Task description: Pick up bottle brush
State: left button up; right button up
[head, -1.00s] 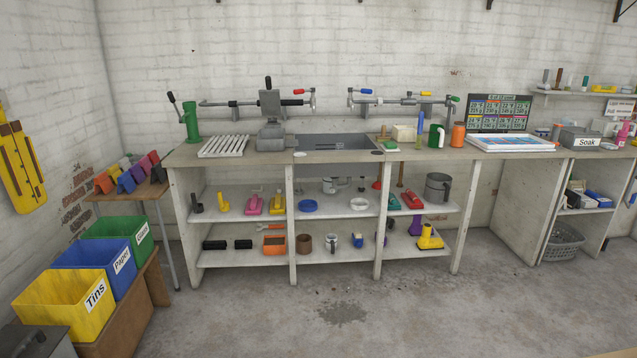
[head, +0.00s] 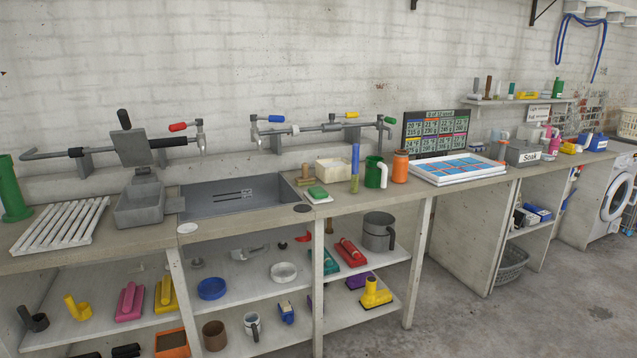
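A slim upright item with a blue upper part and an olive-green lower end, which may be the bottle brush (head: 355,163), stands on the counter right of the sink. It is just left of a green mug (head: 375,172) and right of a pale box-like container (head: 333,171). Its bristles are too small to make out, so I cannot be sure what it is. Neither of my grippers is in view.
The counter (head: 455,192) runs along the wall, with a grey sink (head: 232,198) and taps above it. An orange bottle (head: 400,167) and a blue-white tray (head: 458,168) stand right of the mug. Shelves below hold several items. The floor (head: 480,325) in front is clear.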

aim_at(356, 151)
jog(key=i+j+z, duration=0.25)
jog(key=i, duration=0.15)
jog(key=i+l+u, duration=0.25)
jog(key=i+l, duration=0.4)
jog(key=i+l+u, duration=0.3)
jog(key=i+l, duration=0.3)
jog(key=l, duration=0.2)
